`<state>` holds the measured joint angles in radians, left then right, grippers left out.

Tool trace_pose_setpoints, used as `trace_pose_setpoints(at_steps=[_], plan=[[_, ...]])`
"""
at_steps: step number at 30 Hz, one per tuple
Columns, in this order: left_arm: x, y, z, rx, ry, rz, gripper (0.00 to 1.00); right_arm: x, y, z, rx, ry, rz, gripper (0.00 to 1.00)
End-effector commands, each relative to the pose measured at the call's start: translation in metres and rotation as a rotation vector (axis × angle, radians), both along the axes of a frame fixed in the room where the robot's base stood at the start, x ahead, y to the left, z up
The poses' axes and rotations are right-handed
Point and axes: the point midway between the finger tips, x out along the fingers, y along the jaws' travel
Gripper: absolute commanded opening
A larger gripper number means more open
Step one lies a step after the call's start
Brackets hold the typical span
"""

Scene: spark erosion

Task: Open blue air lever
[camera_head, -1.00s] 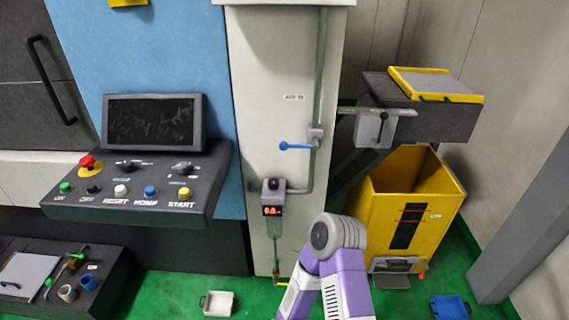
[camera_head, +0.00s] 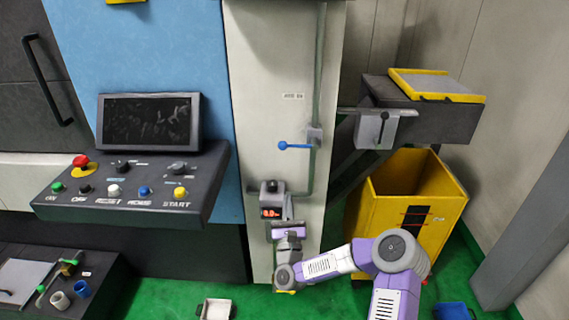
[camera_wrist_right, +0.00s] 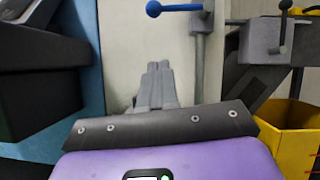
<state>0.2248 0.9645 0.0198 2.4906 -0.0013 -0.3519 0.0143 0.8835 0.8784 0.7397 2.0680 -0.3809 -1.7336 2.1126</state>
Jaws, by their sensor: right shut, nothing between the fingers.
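The blue air lever (camera_head: 294,146) lies level on the front of the pale column (camera_head: 275,90). It points left from its grey valve body (camera_head: 315,137) on the vertical pipe. In the right wrist view the lever (camera_wrist_right: 178,9) shows at the top edge, its round knob at the left end. My right gripper (camera_head: 288,206) is in front of the column, below the lever and apart from it. Its fingers (camera_wrist_right: 158,66) are shut together with nothing between them. My left gripper is not in view.
A grey gauge box with a red display (camera_head: 271,204) is beside my right gripper, partly hidden. The control panel (camera_head: 130,185) juts out at left. A yellow bin (camera_head: 385,225) and a dark chute (camera_head: 430,120) stand at right. The space around the lever looks clear.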

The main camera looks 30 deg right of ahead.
Motion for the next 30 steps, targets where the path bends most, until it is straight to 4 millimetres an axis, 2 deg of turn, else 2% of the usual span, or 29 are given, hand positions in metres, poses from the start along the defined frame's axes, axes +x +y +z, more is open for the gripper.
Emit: trace_pose_setpoints(at_steps=[7, 11, 24, 30], plan=[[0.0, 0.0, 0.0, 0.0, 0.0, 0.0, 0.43, 0.002, 0.0, 0.0, -0.002, 0.004, 0.001, 0.0], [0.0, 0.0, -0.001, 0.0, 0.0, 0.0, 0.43, 0.01, -0.004, 0.005, -0.005, 0.003, -0.001, 0.0], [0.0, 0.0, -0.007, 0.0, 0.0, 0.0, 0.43, 0.076, -0.037, 0.045, -0.003, 0.003, 0.0, 0.0], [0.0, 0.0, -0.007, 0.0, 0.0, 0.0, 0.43, 0.087, -0.039, 0.072, -0.004, 0.004, 0.001, 0.0]])
